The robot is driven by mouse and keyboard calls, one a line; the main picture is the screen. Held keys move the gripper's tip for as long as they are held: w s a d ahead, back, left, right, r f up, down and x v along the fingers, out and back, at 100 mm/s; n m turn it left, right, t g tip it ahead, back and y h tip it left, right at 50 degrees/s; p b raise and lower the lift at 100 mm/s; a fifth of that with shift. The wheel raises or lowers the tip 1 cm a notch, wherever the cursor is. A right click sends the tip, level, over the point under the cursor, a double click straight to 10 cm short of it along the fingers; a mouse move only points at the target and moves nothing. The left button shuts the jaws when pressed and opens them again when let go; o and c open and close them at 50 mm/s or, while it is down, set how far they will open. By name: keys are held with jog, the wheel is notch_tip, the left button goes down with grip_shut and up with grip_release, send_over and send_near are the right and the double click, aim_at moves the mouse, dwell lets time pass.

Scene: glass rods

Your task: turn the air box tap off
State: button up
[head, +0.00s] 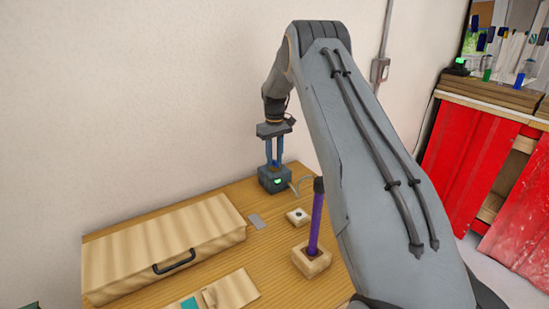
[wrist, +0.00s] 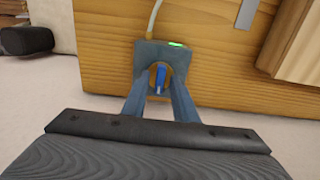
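The air box (head: 273,182) is a small dark grey box with a lit green light, near the back edge of the wooden table against the wall. It also shows in the wrist view (wrist: 150,50), with a pale hose leaving it. Its blue tap (wrist: 160,78) shows between my fingers in the wrist view. My gripper (head: 273,163) points down over the box. In the wrist view its two blue-grey fingers (wrist: 160,85) stand apart on either side of the tap, with a gap around it. Whether a fingertip touches the box is unclear.
A wooden case (head: 165,245) with a black handle lies on the table at left. A purple rod (head: 316,225) stands in a wooden block (head: 311,262). A small pale block with a dark button (head: 298,216) and a grey plate (head: 257,221) lie near the box.

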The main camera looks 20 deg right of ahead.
grip_shut()
jog(key=shift+m+b, duration=0.4)
jog(key=shift+b, duration=0.05)
jog(key=m+b, duration=0.2)
jog(key=shift+f+m+b, duration=0.1)
jog(key=shift+m+b, duration=0.2)
jog(key=shift+m, duration=0.1)
jog(key=m+b, duration=0.3)
jog(key=m, duration=0.1)
jog(key=shift+m, duration=0.3)
jog(key=m+b, duration=0.1)
jog(key=m, duration=0.3)
jog(key=shift+m+b, duration=0.3)
jog(key=shift+b, duration=0.1)
jog(key=m+b, duration=0.1)
jog(key=m, duration=0.3)
jog(key=shift+m, duration=0.7)
